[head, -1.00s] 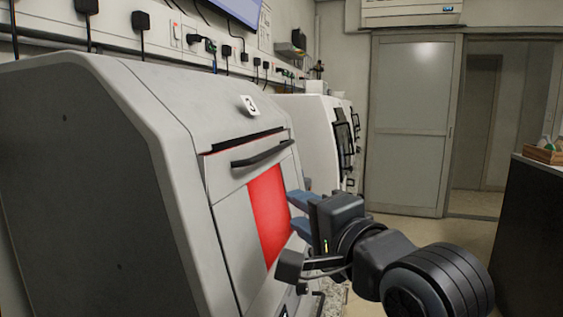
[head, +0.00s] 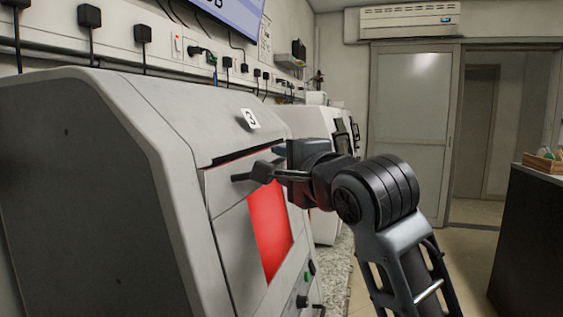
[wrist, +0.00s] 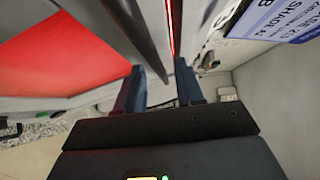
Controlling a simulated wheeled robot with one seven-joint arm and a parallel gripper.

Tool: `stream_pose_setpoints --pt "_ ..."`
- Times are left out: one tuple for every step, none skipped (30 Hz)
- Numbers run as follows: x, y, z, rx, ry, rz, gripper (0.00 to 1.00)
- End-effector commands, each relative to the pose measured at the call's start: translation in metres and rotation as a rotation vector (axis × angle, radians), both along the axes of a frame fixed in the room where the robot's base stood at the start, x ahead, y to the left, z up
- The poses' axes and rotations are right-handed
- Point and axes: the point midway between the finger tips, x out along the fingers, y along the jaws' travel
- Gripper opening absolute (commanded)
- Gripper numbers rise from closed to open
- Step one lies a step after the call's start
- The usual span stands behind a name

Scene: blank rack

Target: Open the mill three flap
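Mill three is the grey cabinet with a "3" label (head: 249,118) in the head view. Its front flap (head: 232,190) has a red window (head: 268,225) and looks closed, with a dark slit along its top. The black bar handle (head: 241,177) crosses the flap's upper part, and my gripper covers its right part. My gripper (head: 292,160) is at that handle. In the wrist view my gripper (wrist: 160,74) has its two blue fingers apart. The handle (wrist: 143,38) runs down to the gap between them; I cannot tell whether they touch it.
Another white machine (head: 312,122) stands behind mill three along the wall. Sockets and plugs (head: 143,33) line the wall above. A dark counter (head: 527,245) is at the right, with open floor (head: 468,255) between. Knobs (head: 302,300) sit low on mill three's front.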

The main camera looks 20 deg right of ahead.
Motion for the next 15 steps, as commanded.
stream_pose_setpoints --pt "0.004 -0.0004 0.0003 0.0 0.0 -0.001 0.37" --pt "0.0055 -0.0002 0.0002 0.0 0.0 -0.001 0.37" --pt "0.007 0.0 0.0 0.0 0.0 -0.001 0.37" --pt "0.0078 0.0001 -0.0003 0.0 0.0 -0.001 0.37" --pt "0.0083 0.0001 -0.0005 0.0 0.0 -0.001 0.37" --pt "0.0087 0.0002 -0.0006 0.0 0.0 0.0 0.37" --pt "0.0088 0.0002 -0.0007 0.0 0.001 0.0 0.37" --pt "0.0087 0.0003 -0.0007 0.0 0.0 0.0 0.37" --pt "0.0087 0.0003 -0.0007 0.0 0.0 0.0 0.37" --pt "0.0086 0.0003 -0.0006 0.0 0.0 0.0 0.37" --pt "0.0086 0.0003 -0.0006 0.0 0.0 0.0 0.37" --pt "0.0085 0.0003 -0.0006 0.0 0.0 0.0 0.35" --pt "0.0085 0.0003 -0.0006 0.0 0.0 0.0 0.32" --pt "0.0085 0.0003 -0.0006 0.0 0.0 0.0 0.29" --pt "0.0084 0.0003 -0.0006 0.0 0.0 0.0 0.26"
